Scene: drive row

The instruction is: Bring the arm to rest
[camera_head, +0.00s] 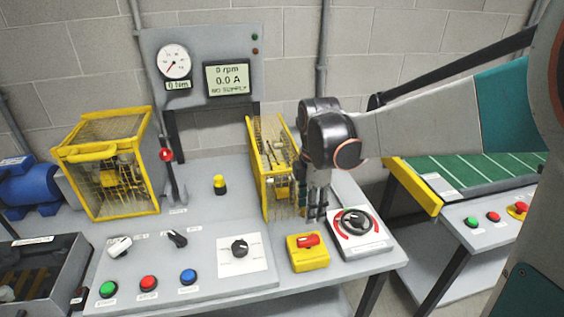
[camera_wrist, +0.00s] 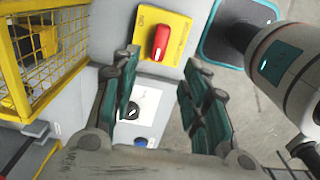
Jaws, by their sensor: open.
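My gripper (camera_head: 317,207) hangs pointing down over the right part of the grey bench, beside the right yellow cage (camera_head: 276,165). In the wrist view my gripper (camera_wrist: 160,75) has its two green-padded fingers spread apart with nothing between them. Past the fingertips lies the yellow box (camera_wrist: 176,30) with a red rotary switch (camera_wrist: 161,42). In the head view this yellow box (camera_head: 308,256) sits below my gripper, and they look apart. The arm reaches in from the right. No contact with any control is visible.
A round dial (camera_head: 355,222) with a red scale sits right of the yellow box. A larger yellow cage (camera_head: 110,170) stands left. The display (camera_head: 228,79) reads 0 rpm, 0.0 A, NO SUPPLY.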

